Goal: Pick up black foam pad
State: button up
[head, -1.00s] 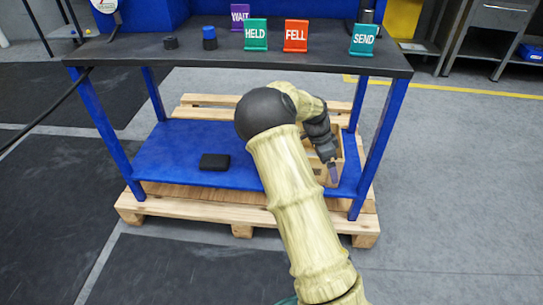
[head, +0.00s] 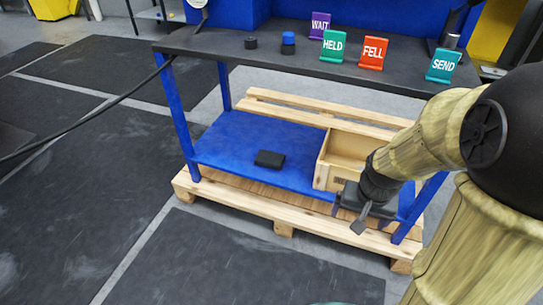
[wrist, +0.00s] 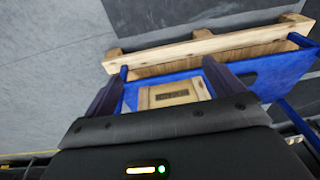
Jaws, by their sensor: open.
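The black foam pad (head: 269,159) lies flat on the blue lower shelf (head: 225,150) of the bench, left of the wooden box, in the head view. My gripper (head: 347,218) is at the front right of the shelf, in front of the wooden box and well to the right of the pad. In the wrist view my gripper (wrist: 160,82) shows its two fingers spread apart with nothing between them.
An open wooden box (head: 325,163) stands on the shelf's right side. The wooden pallet (head: 235,212) juts out below. The black upper tabletop (head: 280,58) and blue legs (head: 181,118) frame the shelf. Coloured signs stand on top. Floor in front is clear.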

jog(key=s+r+n+p, duration=0.1)
jog(key=r+p, duration=2.7)
jog(key=r, duration=0.1)
jog(key=s+a+r+n+p, duration=0.1)
jog(key=s+r+p, duration=0.1)
jog(key=r+p, duration=2.6)
jog(key=shift+s+a+r+n+t, duration=0.3)
jog(key=shift+r+n+t, duration=0.1)
jog(key=shift+r, duration=0.35)
